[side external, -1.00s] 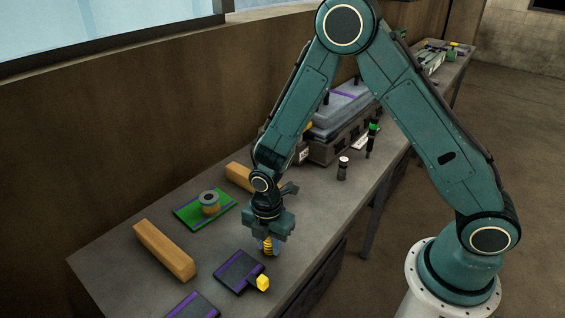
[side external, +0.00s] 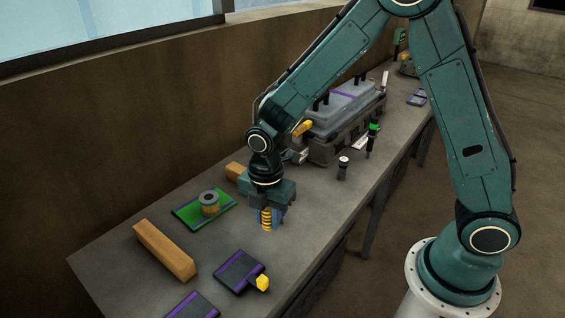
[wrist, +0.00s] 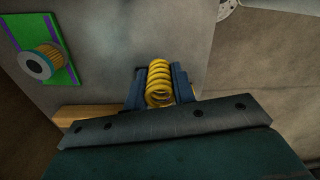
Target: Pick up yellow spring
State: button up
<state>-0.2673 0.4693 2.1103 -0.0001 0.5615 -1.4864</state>
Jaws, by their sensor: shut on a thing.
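The yellow spring (side external: 267,219) is a coil held upright between the blue fingers of my gripper (side external: 272,217) in the side view. In the wrist view the yellow spring (wrist: 159,84) sits between the two blue fingers of my gripper (wrist: 157,88), one on each side of it. My gripper is shut on it and points down over the bench. The spring appears a little above the bench top, though the exact gap is hard to tell.
A green mat (side external: 188,216) with a round filter (side external: 210,202) lies to the left. A wooden block (side external: 164,250) and a dark purple-edged pad (side external: 238,271) with a yellow piece (side external: 262,283) lie nearer. The grey engine block (side external: 340,122) stands behind.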

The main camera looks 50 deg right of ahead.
notch_tip(320, 180, up, 11)
jog(key=shift+r, duration=0.1)
dwell(0.3)
dwell(0.5)
